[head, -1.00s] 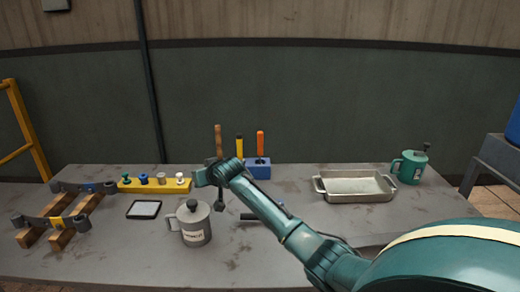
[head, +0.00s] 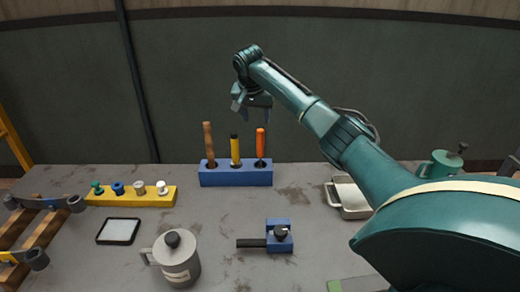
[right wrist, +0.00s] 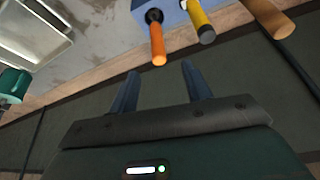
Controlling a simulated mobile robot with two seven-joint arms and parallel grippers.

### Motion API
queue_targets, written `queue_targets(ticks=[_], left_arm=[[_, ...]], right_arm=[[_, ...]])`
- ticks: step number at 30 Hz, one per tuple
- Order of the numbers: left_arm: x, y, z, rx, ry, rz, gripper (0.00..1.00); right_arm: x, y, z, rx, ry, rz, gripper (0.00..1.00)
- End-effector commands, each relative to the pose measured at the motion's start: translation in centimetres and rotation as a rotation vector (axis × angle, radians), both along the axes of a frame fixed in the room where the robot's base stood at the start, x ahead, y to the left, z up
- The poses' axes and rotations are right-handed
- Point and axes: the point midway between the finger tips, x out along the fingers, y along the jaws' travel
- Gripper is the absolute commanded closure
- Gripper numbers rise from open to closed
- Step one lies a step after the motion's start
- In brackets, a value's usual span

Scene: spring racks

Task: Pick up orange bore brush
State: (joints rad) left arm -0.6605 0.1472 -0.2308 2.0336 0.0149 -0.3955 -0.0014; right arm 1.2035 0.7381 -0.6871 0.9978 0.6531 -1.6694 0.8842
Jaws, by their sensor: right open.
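The orange bore brush (head: 260,142) stands upright in the blue rack (head: 236,178), at the right end of a row of three handles. Its orange handle also shows in the right wrist view (right wrist: 158,46), beyond my fingertips and apart from them. My right gripper (head: 254,112) is open and empty, above the rack with its fingers pointing down. In the right wrist view its two fingers (right wrist: 160,78) are spread on either side of the line toward the orange handle. The brush's lower end is hidden in the rack. My left gripper is not in view.
A yellow-and-black handle (head: 235,148) and a brown wooden handle (head: 208,140) stand beside the brush. In front are a blue clamp block (head: 279,236) and a grey lidded can (head: 177,260). A yellow rack (head: 130,197) is at left, a metal tray (head: 333,197) at right.

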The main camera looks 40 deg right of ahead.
Motion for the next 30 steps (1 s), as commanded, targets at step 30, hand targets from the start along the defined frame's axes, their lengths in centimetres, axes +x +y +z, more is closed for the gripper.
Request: queue_targets(ticks=[30], left_arm=[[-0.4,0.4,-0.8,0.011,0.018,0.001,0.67]], right_arm=[[2.7,-4.1,-11.1,0.002,0.002,-0.002,0.51]])
